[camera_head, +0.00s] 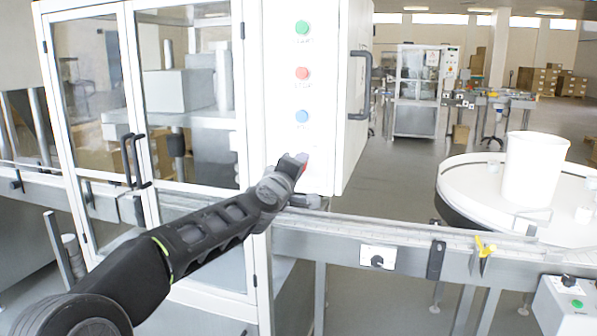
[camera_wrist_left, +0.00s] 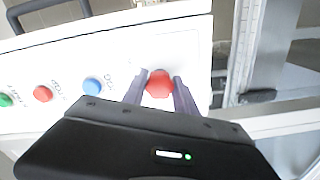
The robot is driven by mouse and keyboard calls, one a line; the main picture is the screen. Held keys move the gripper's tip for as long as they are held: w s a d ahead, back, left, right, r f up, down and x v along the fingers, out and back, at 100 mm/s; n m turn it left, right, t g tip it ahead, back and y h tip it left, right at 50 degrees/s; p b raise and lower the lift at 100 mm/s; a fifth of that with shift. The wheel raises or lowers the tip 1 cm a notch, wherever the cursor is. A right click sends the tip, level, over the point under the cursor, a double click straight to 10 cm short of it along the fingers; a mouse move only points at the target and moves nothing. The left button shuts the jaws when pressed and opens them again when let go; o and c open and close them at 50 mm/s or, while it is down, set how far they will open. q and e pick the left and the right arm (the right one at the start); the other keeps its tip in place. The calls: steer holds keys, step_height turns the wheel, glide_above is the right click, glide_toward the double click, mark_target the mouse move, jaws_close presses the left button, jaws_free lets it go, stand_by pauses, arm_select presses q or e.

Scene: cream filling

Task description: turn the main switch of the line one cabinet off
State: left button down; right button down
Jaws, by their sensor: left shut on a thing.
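The white cabinet (camera_head: 330,115) stands in the middle of the head view. Its main switch, a red knob (camera_wrist_left: 159,83), sits low on the front panel below the buttons. In the head view only a little of the red switch (camera_head: 304,161) shows past my gripper. My left gripper (camera_head: 298,168) reaches the panel from the left. In the left wrist view its two fingers (camera_wrist_left: 159,92) stand on either side of the red knob and are shut on it. The knob's turn position cannot be read. My right gripper is not in view.
Green (camera_head: 302,27), red (camera_head: 302,73) and blue (camera_head: 301,116) buttons sit above the switch. A black door handle (camera_head: 361,85) sticks out at the right. A conveyor rail (camera_head: 400,235) runs below. A round table (camera_head: 465,175) with a white tub (camera_head: 535,170) stands right.

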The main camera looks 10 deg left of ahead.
arm_select(q)
steer(key=shift+n, duration=0.6)
steer(key=c, duration=1)
jaws_free()
steer(key=shift+o, duration=0.2)
steer(key=shift+s, duration=0.15)
steer(key=s+b, duration=0.2)
steer(key=s, duration=0.5)
steer(key=shift+s+a, duration=0.25)
steer(key=shift+a, duration=0.05)
